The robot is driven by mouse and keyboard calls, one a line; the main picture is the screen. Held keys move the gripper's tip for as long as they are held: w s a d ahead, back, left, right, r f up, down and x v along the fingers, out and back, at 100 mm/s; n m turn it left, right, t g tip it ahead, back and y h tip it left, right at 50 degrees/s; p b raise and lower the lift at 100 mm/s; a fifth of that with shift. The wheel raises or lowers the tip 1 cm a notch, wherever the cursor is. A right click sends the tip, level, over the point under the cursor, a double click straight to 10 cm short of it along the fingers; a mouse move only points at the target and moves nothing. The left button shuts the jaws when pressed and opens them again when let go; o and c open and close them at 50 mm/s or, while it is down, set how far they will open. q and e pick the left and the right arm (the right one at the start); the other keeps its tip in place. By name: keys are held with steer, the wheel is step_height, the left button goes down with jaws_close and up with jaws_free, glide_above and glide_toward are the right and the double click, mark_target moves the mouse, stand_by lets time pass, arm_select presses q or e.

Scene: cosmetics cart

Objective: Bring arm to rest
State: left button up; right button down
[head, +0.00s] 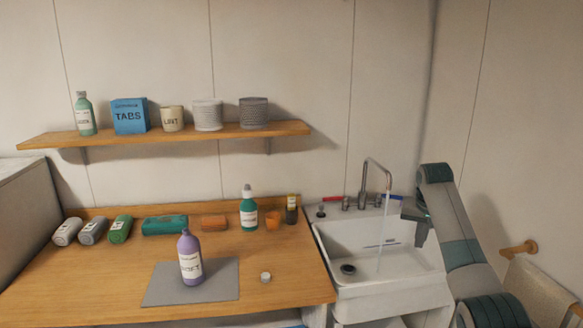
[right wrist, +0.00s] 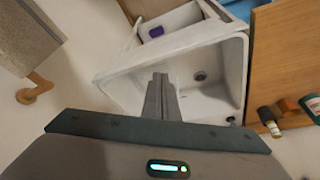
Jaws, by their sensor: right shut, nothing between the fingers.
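My right arm comes in at the right of the head view. Its gripper (head: 421,236) hangs over the right rim of the white sink (head: 345,228), pointing down. In the right wrist view the two fingers (right wrist: 161,80) are together with nothing between them, and the sink (right wrist: 215,98) lies beyond them. My left arm and gripper are not in view.
A thin stream runs from the tap (head: 374,165) into the sink. A purple bottle (head: 188,262) stands on a grey mat (head: 222,287) on the wooden counter (head: 110,268). A shelf (head: 180,137) holds several containers. A towel (head: 535,295) hangs right of my arm.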

steer(key=s+a+f+n+b, duration=0.1)
steer(key=s+f, duration=0.2)
steer(key=f, duration=1.1)
steer(key=s+a+f+n, duration=0.1)
steer(key=s+f, duration=0.2)
steer(key=f, duration=1.2)
steer(key=s+a+f+n+g+b, duration=0.1)
steer(key=s+f, duration=0.8)
steer(key=f, duration=0.5)
steer(key=s+a+f+n+b, duration=0.1)
steer(key=s+f, duration=0.9)
steer(key=f, duration=0.3)
steer(key=s+a+f+n, duration=0.1)
steer(key=s+a+f, duration=0.1)
steer(key=s+f, duration=0.8)
steer(key=s+a+f, duration=0.1)
steer(key=s+f, duration=0.5)
steer(key=s, duration=0.7)
steer(key=s+a+f, duration=0.1)
steer(key=s+f, duration=0.1)
steer(key=s, duration=0.8)
steer(key=s+a+f+n+g+y+b, duration=0.1)
steer(key=s+a+f, duration=0.1)
steer(key=s, duration=0.8)
steer(key=s+a+f+n, duration=0.1)
steer(key=s+f, duration=0.2)
steer(key=s, duration=0.7)
steer(key=shift+s+a+f+g+y+b, duration=0.2)
steer(key=shift+s+f+g+y+b, duration=0.1)
steer(key=shift+s+b, duration=0.1)
